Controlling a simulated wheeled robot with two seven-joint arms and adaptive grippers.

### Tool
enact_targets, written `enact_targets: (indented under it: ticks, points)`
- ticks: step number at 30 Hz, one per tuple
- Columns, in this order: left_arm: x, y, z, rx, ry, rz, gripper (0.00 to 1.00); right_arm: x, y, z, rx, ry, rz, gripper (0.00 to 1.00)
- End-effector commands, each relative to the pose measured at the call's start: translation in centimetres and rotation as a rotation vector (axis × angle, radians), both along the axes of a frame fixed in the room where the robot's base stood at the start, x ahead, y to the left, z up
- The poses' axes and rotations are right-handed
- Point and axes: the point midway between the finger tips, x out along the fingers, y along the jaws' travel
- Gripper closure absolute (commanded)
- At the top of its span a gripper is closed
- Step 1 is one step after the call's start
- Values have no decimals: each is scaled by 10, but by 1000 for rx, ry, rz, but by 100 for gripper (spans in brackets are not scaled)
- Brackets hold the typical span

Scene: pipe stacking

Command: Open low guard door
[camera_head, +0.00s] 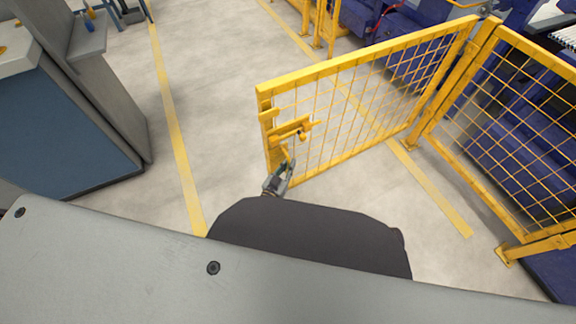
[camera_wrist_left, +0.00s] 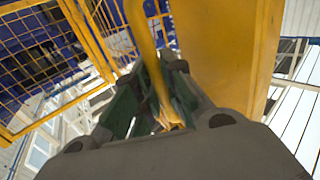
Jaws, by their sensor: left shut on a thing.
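The low guard door (camera_head: 370,90) is a yellow frame with wire mesh. It stands swung out at an angle from the yellow fence post at its right end. A yellow latch (camera_head: 291,129) sits near its free left end. My left gripper (camera_head: 282,168) is at the lower part of that free edge, below the latch. In the left wrist view the gripper (camera_wrist_left: 158,112) is shut on a yellow bar-shaped handle (camera_wrist_left: 143,40), which passes between its fingers. A wide yellow door post (camera_wrist_left: 222,50) stands right beside it. My right gripper is not in view.
Fixed yellow mesh fence (camera_head: 510,120) continues to the right, with blue machinery (camera_head: 400,30) behind it. A blue and grey cabinet (camera_head: 65,130) stands at the left. The grey floor (camera_head: 215,90) between cabinet and door is clear, with yellow floor lines.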

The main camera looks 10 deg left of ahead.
Motion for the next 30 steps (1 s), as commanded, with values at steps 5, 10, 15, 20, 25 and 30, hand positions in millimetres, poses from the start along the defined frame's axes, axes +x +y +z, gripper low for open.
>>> enact_targets:
  ticks: [5, 10, 15, 20, 25, 30]
  points:
    - [1, 0, 0, 1, 0, 0, 100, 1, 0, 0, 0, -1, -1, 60]
    - [1, 0, 0, 1, 0, 0, 100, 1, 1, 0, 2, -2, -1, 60]
    - [0, 0, 0, 1, 0, 0, 100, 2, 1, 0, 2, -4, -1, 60]
    - [1, 0, 0, 1, 0, 0, 71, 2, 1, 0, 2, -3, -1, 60]
    - [1, 0, 0, 1, -1, 0, 67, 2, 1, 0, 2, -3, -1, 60]
    - [1, 0, 0, 0, -1, 0, 67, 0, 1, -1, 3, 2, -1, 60]
